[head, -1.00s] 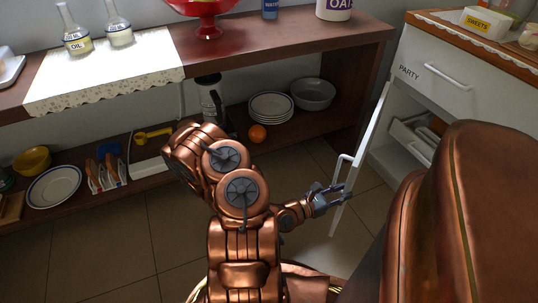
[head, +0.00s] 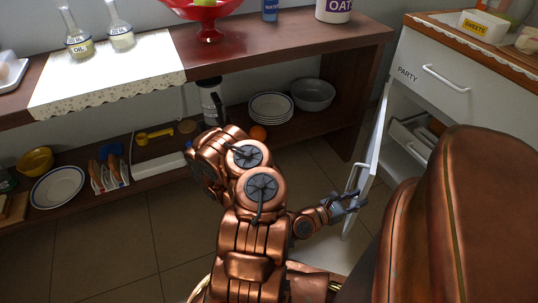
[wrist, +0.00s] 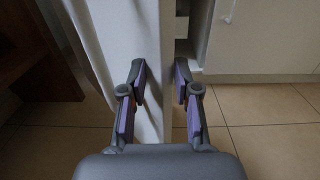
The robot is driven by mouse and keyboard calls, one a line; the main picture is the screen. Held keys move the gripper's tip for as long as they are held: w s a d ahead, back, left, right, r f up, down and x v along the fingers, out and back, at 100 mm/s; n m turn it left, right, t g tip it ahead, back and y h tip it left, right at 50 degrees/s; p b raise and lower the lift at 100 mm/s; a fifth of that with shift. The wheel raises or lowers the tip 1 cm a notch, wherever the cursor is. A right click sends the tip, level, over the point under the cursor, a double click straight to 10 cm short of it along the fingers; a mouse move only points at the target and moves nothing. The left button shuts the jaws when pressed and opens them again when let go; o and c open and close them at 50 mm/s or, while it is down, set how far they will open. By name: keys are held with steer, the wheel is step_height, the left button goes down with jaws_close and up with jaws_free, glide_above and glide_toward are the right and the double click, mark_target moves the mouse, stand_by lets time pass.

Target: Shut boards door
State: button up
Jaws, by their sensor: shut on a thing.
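The white boards door (head: 376,155) stands open under the PARTY drawer of the white cabinet at the right. Its face is seen nearly edge-on, and its label is not visible. A pale vertical handle (head: 353,179) is on its left side. My gripper (head: 352,202) is at the handle's lower end, shut on the door. In the wrist view, the fingers of my gripper (wrist: 160,88) sit on both sides of the white upright part of the door (wrist: 148,50). I cannot tell whether the grip is on the handle or the door's edge.
The open cabinet shows an inner white tray (head: 409,143) with things in it. The PARTY drawer (head: 436,72) above is shut. A brown shelf unit (head: 350,40) stands left of the door, with stacked plates (head: 271,107) and a grey bowl (head: 314,94). Tiled floor between is clear.

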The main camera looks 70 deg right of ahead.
steer(key=shift+s+a, duration=0.1)
steer(key=shift+s, duration=0.45)
steer(key=o, duration=0.9)
steer(key=shift+o, duration=0.2)
steer(key=shift+w, duration=0.1)
steer(key=p+v, duration=0.7)
steer(key=v, duration=0.3)
stand_by(0.6)
